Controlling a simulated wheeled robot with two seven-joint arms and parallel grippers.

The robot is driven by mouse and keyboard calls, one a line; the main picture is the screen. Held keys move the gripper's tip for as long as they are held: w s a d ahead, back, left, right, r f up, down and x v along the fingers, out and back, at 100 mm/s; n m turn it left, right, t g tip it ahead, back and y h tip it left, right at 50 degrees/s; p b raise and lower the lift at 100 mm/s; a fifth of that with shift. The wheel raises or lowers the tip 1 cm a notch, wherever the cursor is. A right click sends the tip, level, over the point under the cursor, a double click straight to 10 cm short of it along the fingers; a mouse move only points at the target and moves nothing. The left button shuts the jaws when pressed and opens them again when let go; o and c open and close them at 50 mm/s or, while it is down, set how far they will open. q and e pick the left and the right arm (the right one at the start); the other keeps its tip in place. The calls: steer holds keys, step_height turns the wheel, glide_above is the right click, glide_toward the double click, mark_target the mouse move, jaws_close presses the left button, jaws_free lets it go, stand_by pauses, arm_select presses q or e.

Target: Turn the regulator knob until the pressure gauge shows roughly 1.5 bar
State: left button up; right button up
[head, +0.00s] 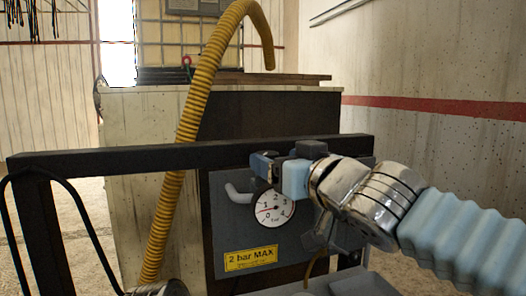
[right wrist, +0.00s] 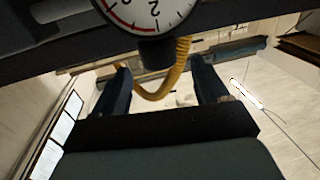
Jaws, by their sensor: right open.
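The round white pressure gauge (head: 272,208) sits on the dark panel, with a dial numbered 0 to 4. Its needle is too small to read surely. In the right wrist view the gauge (right wrist: 148,8) is upside down and cut by the top edge. A dark stub, apparently the regulator knob (right wrist: 157,53), shows beside it, between and beyond my right fingers. My right gripper (head: 268,163) is open, just above the gauge in the head view, and hides the knob there. I cannot tell whether the fingers touch it. My left gripper is not in view.
A yellow "2 bar MAX" label (head: 251,259) is below the gauge. A grey bent pipe (head: 238,193) sticks out left of it. A black rail (head: 120,157) runs along the panel top. A yellow corrugated hose (head: 187,130) hangs in front at the left.

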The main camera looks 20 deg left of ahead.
mark_target(261, 152)
steer(key=p+x, duration=0.1)
steer(key=x, duration=0.6)
steer(key=shift+c, duration=0.3)
